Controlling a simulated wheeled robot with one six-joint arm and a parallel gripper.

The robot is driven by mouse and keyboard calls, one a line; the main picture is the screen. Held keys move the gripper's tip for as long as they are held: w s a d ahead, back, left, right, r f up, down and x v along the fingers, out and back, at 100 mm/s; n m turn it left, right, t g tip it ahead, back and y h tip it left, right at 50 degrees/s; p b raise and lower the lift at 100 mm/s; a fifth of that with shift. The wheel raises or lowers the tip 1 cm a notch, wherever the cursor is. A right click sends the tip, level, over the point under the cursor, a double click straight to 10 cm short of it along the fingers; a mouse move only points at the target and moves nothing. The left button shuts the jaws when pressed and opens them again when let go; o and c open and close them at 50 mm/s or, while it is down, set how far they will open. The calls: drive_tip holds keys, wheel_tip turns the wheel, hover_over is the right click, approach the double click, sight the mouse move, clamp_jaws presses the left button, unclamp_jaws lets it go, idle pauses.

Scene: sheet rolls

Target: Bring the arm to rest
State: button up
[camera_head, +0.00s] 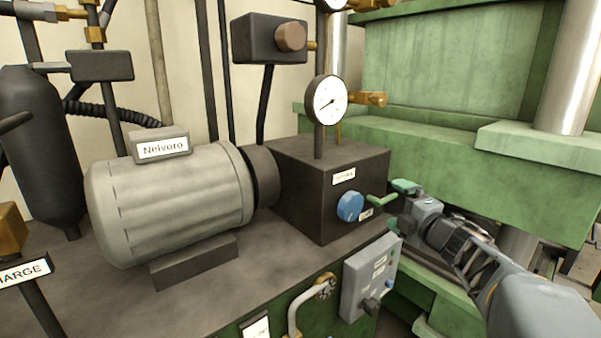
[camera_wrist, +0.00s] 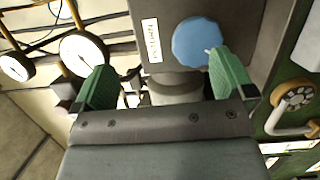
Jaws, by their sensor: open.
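My gripper (camera_head: 392,194) is at the right of the dark pump block (camera_head: 305,190), with my grey arm reaching in from the lower right. In the wrist view my gripper (camera_wrist: 163,68) has its two green fingers spread wide, with nothing held between them. The blue knob (camera_head: 350,206) on the block's face is just left of the fingers in the head view. In the wrist view the blue knob (camera_wrist: 197,42) is beyond the fingers, close to the right one. I cannot tell whether that finger touches it.
A grey control box (camera_head: 370,275) and a bent pipe (camera_head: 300,305) are below the knob. A pressure gauge (camera_head: 327,100) rises above the block. A grey motor (camera_head: 170,200) is at left. The green press frame (camera_head: 450,170) stands close behind my arm.

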drive_tip(key=s+r+m+g+h+p, duration=0.45)
drive_tip(key=r+m+h+p, duration=0.5)
drive_tip(key=m+p, duration=0.45)
drive_tip(key=s+a+m+g+y+p, duration=0.1)
drive_tip(key=s+a+m+g+p, duration=0.1)
drive_tip(key=s, duration=0.3)
drive_tip(key=s+a+m+g+y+p, duration=0.1)
drive_tip(key=s+a+m+g+p, duration=0.2)
drive_tip(key=s+a+g+p, duration=0.1)
drive_tip(key=s+a+f+m+g+y+p, duration=0.1)
drive_tip(key=s+a+m+g+p, duration=0.2)
drive_tip(key=s+p, duration=0.2)
drive_tip(key=s, duration=0.3)
drive_tip(key=shift+s, duration=0.25)
